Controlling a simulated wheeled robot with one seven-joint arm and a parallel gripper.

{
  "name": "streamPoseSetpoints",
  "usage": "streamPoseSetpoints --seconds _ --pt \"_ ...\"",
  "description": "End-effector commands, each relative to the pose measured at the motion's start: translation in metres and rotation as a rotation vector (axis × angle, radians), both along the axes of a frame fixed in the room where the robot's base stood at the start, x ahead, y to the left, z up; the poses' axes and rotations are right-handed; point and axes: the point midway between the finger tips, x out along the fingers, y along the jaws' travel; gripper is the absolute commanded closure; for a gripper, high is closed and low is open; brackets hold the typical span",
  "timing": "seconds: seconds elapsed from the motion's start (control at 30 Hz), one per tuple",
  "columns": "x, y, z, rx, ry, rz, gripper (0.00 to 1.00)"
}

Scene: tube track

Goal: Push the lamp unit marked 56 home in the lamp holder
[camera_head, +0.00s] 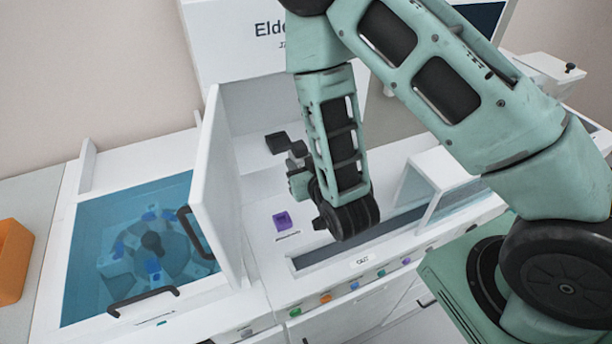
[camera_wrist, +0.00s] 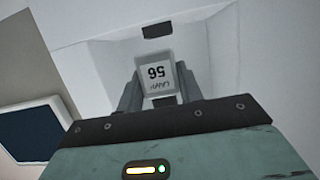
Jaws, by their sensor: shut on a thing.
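The lamp unit marked 56 (camera_wrist: 158,72) is a pale block with dark lettering, upside down in the wrist view. It sits between the two grey fingers of my gripper (camera_wrist: 159,88), which is shut on it. A dark block (camera_wrist: 157,31) shows on the white surface beyond the lamp unit; I cannot tell if it is the lamp holder, and a gap shows between the two. In the head view my gripper (camera_head: 298,160) is inside the open white housing, beside a dark part (camera_head: 277,142). The lamp unit cannot be made out there.
A white door (camera_head: 214,190) stands open left of my gripper. A blue-covered compartment (camera_head: 95,285) with a rotor lies at left. A white bridge-shaped cover (camera_head: 437,168) stands over the track at right.

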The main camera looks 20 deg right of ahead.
Motion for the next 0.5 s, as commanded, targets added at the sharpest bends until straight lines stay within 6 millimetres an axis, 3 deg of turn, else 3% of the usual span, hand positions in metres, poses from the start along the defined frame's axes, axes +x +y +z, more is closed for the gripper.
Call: streamPoseSetpoints --seconds 0.5 --pt "0.043 0.000 0.002 0.000 -0.003 0.001 0.95"
